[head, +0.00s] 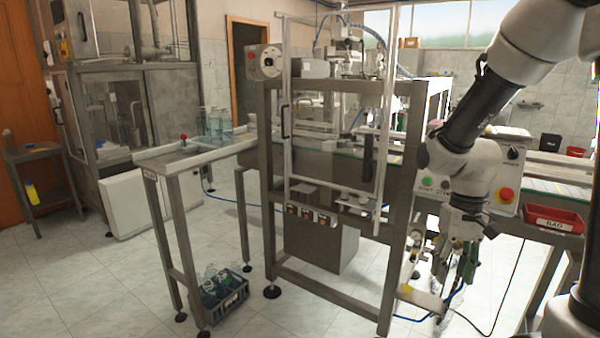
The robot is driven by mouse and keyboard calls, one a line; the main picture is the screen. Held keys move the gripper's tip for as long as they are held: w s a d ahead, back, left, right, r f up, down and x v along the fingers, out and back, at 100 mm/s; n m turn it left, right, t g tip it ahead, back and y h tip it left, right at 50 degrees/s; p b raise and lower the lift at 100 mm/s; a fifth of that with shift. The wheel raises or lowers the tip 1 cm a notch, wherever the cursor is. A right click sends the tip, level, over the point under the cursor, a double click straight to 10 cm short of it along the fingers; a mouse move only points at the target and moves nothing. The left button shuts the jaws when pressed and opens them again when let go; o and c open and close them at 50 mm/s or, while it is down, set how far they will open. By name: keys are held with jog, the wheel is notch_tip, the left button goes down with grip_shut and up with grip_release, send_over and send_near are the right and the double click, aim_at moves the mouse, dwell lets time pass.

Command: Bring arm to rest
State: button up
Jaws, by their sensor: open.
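My arm (484,112) comes in from the upper right in the head view and hangs bent, with its wrist (465,180) low in front of the machine's right end. My gripper (456,268) points down at the lower right, near the machine's right front leg. Its fingers are open. I see nothing held between them, though the fingertips are small and blend with the parts behind.
The capping machine (268,150) with its framed clear door stands in the middle. A red bin (553,219) and a control box with a red button (505,195) sit right of my wrist. A crate of bottles (222,296) stands on the floor.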

jog(key=s+d+r+t, duration=0.1)
jog(key=s+r+t, duration=0.2)
jog(key=s+r, duration=0.2)
jog(key=s+d+r+t, duration=0.2)
jog(key=s+r, duration=0.4)
jog(key=r, duration=0.5)
jog(key=shift+d+t+h, duration=0.2)
jog(key=shift+t+h, duration=0.1)
jog(key=shift+t, duration=0.3)
